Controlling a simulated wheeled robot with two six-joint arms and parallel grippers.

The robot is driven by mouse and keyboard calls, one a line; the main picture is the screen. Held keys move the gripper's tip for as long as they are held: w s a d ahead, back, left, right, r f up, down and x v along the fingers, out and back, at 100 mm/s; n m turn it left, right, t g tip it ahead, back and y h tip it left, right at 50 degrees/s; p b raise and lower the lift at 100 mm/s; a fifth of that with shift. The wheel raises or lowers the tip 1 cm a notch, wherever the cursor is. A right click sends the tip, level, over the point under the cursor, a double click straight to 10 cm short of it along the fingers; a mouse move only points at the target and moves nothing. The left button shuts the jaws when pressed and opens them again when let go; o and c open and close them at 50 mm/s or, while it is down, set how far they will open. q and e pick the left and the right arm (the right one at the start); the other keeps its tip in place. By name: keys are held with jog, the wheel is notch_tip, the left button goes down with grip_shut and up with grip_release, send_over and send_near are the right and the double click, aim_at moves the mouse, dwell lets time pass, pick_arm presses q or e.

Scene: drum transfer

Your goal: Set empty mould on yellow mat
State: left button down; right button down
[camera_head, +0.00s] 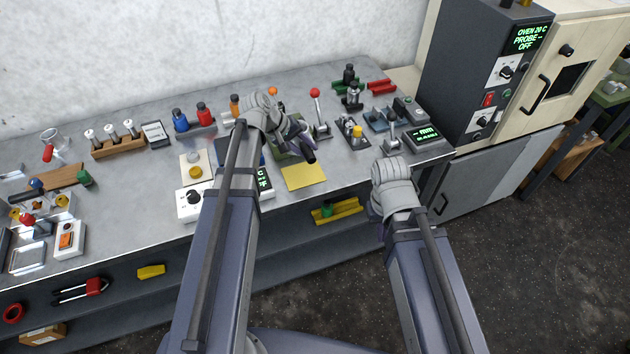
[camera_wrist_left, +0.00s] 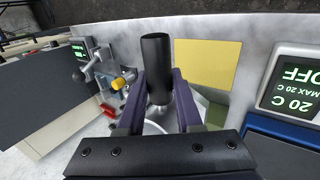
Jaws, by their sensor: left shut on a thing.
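The yellow mat (camera_head: 304,176) lies bare at the front edge of the bench, and it also shows in the left wrist view (camera_wrist_left: 207,63). My left gripper (camera_head: 297,136) is shut on a black cylindrical mould (camera_head: 308,156) near the back edge of the mat. In the left wrist view the mould (camera_wrist_left: 156,62) stands between the two fingers (camera_wrist_left: 159,105), to the left of the mat. I cannot see into the mould or tell its height above the bench. My right wrist shows in front of the bench, but its fingers are hidden.
A display box (camera_head: 262,182) stands left of the mat. A lever with a red knob (camera_head: 315,93) and a yellow-knobbed fixture (camera_head: 357,131) stand behind and right. A gauge with a green display (camera_head: 425,137) is at the right end. A grey oven (camera_head: 487,75) stands beyond.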

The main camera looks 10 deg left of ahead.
pick_arm(q)
jog(key=shift+f+b, duration=3.15)
jog(key=shift+f, duration=0.05)
jog(key=shift+f, duration=0.1)
notch_tip(320, 180, down, 4)
jog(key=b, duration=0.3)
jog(key=shift+r+b, duration=0.25)
jog(key=shift+b, duration=0.15)
jog(key=shift+f, duration=0.1)
jog(key=c, duration=0.6)
grip_release()
